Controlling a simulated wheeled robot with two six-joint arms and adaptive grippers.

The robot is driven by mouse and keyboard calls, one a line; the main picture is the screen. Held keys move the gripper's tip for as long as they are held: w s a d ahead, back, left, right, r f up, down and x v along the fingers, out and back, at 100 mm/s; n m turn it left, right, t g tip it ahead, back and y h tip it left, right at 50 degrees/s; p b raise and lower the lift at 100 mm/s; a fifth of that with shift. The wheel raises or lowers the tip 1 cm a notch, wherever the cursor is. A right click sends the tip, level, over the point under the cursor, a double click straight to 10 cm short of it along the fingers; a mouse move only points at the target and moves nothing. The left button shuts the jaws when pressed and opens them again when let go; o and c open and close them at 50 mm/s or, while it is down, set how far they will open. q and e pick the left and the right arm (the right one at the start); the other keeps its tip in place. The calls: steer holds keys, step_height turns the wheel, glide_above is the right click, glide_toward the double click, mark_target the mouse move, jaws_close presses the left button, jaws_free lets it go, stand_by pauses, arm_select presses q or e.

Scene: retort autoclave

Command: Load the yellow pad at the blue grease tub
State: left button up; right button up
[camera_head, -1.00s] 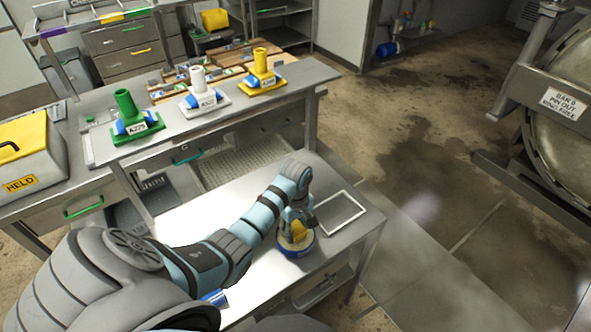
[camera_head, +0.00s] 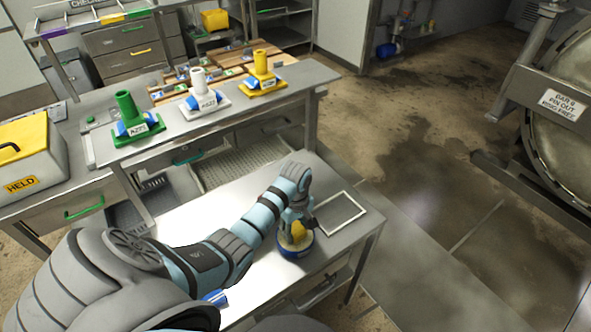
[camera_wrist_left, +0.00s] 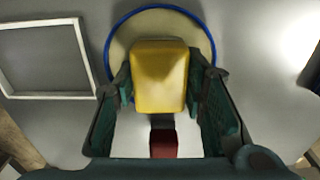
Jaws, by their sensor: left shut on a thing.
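The yellow pad (camera_wrist_left: 159,78) is between the fingers of my left gripper (camera_wrist_left: 160,85), which is shut on it. In the left wrist view a dark red part shows just below the pad. The blue-rimmed grease tub (camera_head: 296,250), with pale grease inside, is directly beneath the pad on the steel table. The tub (camera_wrist_left: 119,46) also shows behind the pad in the left wrist view. I cannot tell whether the pad touches the grease. In the head view the left gripper (camera_head: 296,225) partly hides the tub and pad. My right gripper is not in view.
A thin square frame (camera_head: 341,212) lies flat beside the tub on the steel table (camera_head: 240,205). A bench behind holds green (camera_head: 130,118), white (camera_head: 203,95) and yellow (camera_head: 265,75) stands. A round vessel (camera_head: 565,130) stands at right.

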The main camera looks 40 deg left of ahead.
mark_target(295, 228)
arm_select(q)
steer(key=shift+r, duration=3.45)
steer(key=shift+f, duration=0.1)
